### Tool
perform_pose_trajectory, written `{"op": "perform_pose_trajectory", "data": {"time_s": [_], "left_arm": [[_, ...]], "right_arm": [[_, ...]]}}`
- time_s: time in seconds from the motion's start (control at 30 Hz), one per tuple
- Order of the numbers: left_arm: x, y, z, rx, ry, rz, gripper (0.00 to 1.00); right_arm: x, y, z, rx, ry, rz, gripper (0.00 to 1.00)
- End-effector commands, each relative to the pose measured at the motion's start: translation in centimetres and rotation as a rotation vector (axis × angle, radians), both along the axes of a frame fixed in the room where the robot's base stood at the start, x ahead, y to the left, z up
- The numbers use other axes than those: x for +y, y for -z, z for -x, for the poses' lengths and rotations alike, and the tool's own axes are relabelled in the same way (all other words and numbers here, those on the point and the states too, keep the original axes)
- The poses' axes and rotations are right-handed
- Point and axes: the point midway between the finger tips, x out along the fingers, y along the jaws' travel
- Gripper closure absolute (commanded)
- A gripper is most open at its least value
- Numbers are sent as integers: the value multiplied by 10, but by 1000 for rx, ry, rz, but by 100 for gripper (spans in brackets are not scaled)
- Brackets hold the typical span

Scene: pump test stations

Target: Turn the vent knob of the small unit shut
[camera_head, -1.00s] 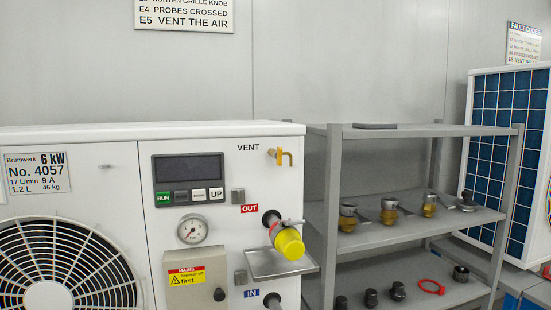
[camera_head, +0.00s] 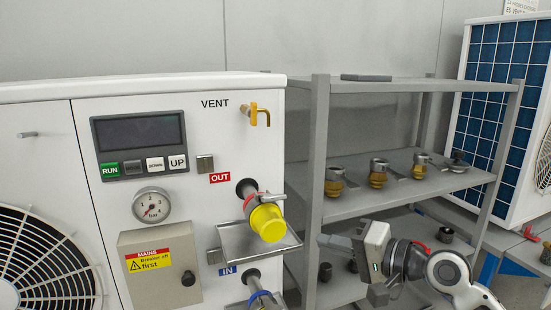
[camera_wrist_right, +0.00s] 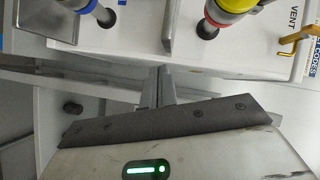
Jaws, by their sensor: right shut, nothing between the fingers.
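The small unit (camera_head: 200,92) is a white cabinet at the left in the head view. Its vent knob (camera_head: 258,113) is a yellow handle on a short brass outlet beside the word VENT, near the cabinet's upper right corner. The knob also shows at the right edge of the wrist view (camera_wrist_right: 297,38). My right gripper (camera_head: 328,241) is shut and empty, below and to the right of the knob, in front of the shelf rack and well apart from the knob. In the wrist view its fingers (camera_wrist_right: 158,78) lie together. My left gripper is out of view.
A yellow-capped OUT port (camera_head: 266,221) and a metal drip tray (camera_head: 240,244) stick out below the knob. A grey shelf rack (camera_head: 319,150) with several fittings stands right of the unit. A panelled unit (camera_head: 500,95) stands farther right. Space before the knob looks clear.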

Motion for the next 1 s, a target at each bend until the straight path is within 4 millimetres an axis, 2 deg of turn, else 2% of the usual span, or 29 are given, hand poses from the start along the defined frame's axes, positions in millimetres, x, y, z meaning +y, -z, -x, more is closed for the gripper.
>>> {"op": "perform_pose_trajectory", "data": {"time_s": [0.03,0.1,0.2,0.3,0.4,0.57,0.8,1.0], "left_arm": [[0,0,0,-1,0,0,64],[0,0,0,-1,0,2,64],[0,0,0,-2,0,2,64],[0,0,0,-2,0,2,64],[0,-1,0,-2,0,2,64],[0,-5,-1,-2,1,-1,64],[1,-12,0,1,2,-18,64],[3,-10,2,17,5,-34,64]], "right_arm": [[-6,-44,-9,13,-27,-62,100],[-12,-93,-12,57,-74,-153,100],[-20,-150,-7,109,-134,-251,100],[-26,-189,0,146,-180,-313,100],[-28,-207,5,166,-204,-344,100],[-16,-215,1,174,-216,-355,100],[28,-218,-21,172,-216,-355,100],[64,-219,-39,170,-214,-353,100]]}}
